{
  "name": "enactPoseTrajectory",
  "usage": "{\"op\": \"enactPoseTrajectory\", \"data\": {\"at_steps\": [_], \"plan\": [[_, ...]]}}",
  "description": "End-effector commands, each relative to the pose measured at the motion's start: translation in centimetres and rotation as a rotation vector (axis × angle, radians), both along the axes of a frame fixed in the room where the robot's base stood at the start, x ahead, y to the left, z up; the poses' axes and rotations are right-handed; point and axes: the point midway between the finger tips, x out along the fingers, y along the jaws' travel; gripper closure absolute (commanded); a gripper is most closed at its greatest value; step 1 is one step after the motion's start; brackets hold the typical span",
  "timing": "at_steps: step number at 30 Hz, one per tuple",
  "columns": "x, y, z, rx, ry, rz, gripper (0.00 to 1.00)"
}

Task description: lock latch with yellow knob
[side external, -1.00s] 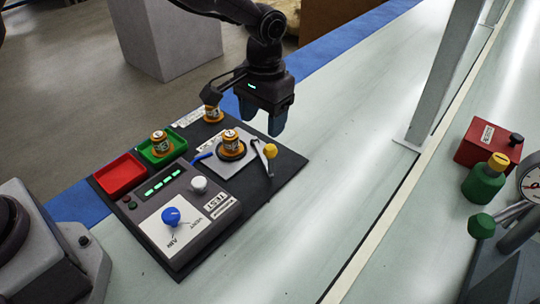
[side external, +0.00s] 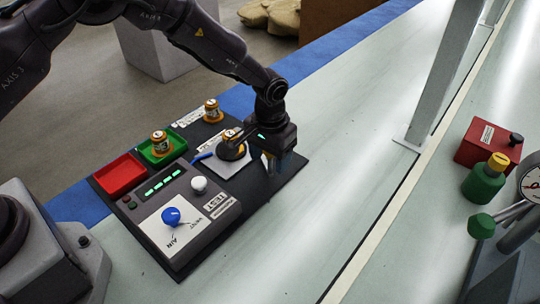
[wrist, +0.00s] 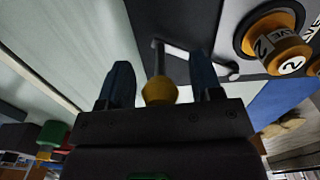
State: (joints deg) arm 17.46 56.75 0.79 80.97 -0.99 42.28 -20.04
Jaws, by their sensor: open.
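The latch's yellow knob (wrist: 159,92) shows in the wrist view, at the end of a dark lever (wrist: 158,55). My gripper (wrist: 160,64) is open, with one blue finger on each side of the knob and lever and visible gaps to both. In the side view my gripper (side external: 274,170) is low over the right part of the dark board and hides the latch and knob.
A control box (side external: 185,215) with a blue knob (side external: 171,216) stands in front. A red tray (side external: 119,174) and a green tray (side external: 165,147) with a tube lie left. Another tube (side external: 211,110) stands behind.

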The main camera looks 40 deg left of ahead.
Motion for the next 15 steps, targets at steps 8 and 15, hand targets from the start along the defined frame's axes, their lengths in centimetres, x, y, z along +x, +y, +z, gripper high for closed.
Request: {"op": "enactPoseTrajectory", "data": {"at_steps": [8,15], "plan": [[0.0,0.0,-0.34,0.0,0.0,0.0,0.41],[0.0,0.0,-0.31,0.0,0.0,0.0,0.84]]}}
